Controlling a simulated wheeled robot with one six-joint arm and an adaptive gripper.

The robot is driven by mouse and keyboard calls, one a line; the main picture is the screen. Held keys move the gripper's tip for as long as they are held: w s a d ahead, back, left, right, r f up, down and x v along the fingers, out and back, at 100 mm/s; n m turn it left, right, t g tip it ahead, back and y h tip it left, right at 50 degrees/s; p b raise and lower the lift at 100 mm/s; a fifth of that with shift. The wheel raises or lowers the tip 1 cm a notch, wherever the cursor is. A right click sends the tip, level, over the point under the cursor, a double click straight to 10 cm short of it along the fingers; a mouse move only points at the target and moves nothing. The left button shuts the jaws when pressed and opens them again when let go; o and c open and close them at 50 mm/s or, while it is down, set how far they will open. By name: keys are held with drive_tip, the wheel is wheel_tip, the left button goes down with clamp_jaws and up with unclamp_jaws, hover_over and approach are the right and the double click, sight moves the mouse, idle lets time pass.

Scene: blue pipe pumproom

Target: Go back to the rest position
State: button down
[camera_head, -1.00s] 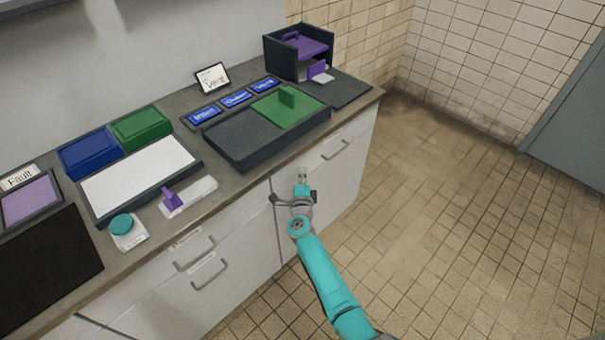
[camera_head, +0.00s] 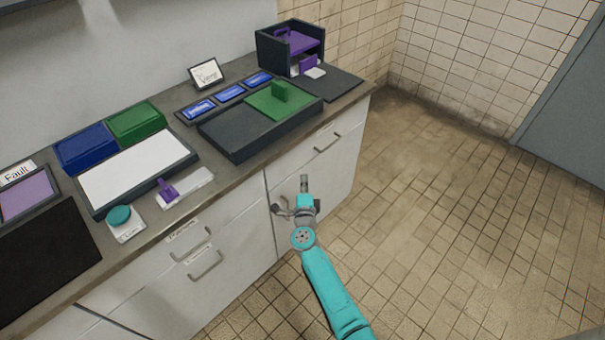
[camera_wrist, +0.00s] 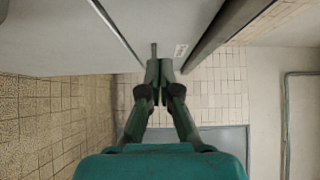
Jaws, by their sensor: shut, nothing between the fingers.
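My gripper (camera_head: 277,208) is at the end of my teal arm, in front of the white cabinet (camera_head: 240,225) and below the counter edge in the head view. It is empty. In the wrist view, the fingers of my gripper (camera_wrist: 159,68) meet at their tips, with nothing between them. The cabinet front also shows beside them in the wrist view (camera_wrist: 60,40).
The counter (camera_head: 225,170) holds a dark tray with a green plate (camera_head: 262,105), a black box (camera_head: 270,50) with purple parts, blue and green bins, and a teal button (camera_head: 119,215). Drawer handles (camera_head: 205,264) stick out. The tiled floor (camera_head: 430,210) to the right is clear.

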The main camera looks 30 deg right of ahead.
drive_tip(key=v, duration=0.5)
drive_tip(key=shift+s, duration=0.3)
drive_tip(key=s+a+n+t+y, duration=0.15)
drive_tip(key=s+n, duration=0.45)
drive_tip(key=s, duration=0.9)
drive_tip(key=s+a+n+g+y, duration=0.1)
drive_tip(key=s+a+n+y, duration=0.35)
drive_tip(key=s, duration=1.05)
drive_tip(key=s+a+r+n+g, duration=0.1)
drive_tip(key=s+r+n, duration=0.5)
drive_tip(key=s, duration=0.4)
drive_tip(key=s+a+r+n+g+y, duration=0.1)
drive_tip(key=s+r+n, duration=0.5)
drive_tip(key=s, duration=0.5)
wheel_tip(320, 180, up, 2)
drive_tip(key=shift+a+y, duration=0.3)
